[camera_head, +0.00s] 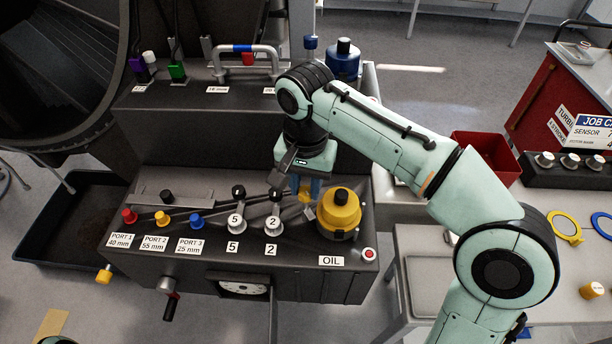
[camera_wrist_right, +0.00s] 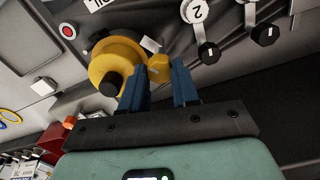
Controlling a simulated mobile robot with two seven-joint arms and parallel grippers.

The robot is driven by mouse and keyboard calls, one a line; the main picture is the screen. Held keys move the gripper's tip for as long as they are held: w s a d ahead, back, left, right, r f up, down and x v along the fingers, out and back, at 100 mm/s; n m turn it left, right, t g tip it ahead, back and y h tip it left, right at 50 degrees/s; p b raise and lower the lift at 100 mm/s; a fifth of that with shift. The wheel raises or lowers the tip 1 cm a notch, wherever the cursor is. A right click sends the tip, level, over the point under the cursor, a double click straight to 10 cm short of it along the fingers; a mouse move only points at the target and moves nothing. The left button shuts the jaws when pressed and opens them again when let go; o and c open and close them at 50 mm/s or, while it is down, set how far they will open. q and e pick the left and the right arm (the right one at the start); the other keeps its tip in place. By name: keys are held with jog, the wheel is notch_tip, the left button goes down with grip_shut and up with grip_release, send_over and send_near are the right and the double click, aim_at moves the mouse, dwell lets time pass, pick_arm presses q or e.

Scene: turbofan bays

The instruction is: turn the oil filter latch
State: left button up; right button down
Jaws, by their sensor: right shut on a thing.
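The oil filter (camera_head: 338,214) is a yellow round housing with a black knob on top, above the OIL label (camera_head: 331,261). It also shows in the right wrist view (camera_wrist_right: 112,62). Its latch (camera_wrist_right: 158,68) is a small yellow piece on the side of the housing, with a pale tab beside it. My right gripper (camera_wrist_right: 161,80) has its two blue fingers either side of the latch and is shut on it. In the head view my right gripper (camera_head: 307,188) comes down from above, just behind and left of the filter, and the arm partly hides that spot. My left gripper is out of view.
Left of the filter stand levers tagged 5 (camera_head: 236,219) and 2 (camera_head: 272,222), close to my gripper. Red, yellow and blue port knobs (camera_head: 162,217) sit further left. A red button (camera_head: 369,254) is right of the OIL label. A blue canister (camera_head: 343,62) stands behind.

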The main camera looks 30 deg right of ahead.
jog(key=n+p, duration=0.2)
jog(key=n, duration=0.3)
jog(key=shift+r+n, duration=0.1)
jog(key=shift+n, duration=0.2)
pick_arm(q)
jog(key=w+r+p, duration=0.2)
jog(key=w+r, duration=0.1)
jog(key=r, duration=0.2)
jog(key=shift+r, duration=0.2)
pick_arm(e)
jog(key=n, duration=0.5)
jog(key=shift+n, duration=0.3)
jog(key=c, duration=0.8)
grip_release()
jog(key=shift+c, duration=0.2)
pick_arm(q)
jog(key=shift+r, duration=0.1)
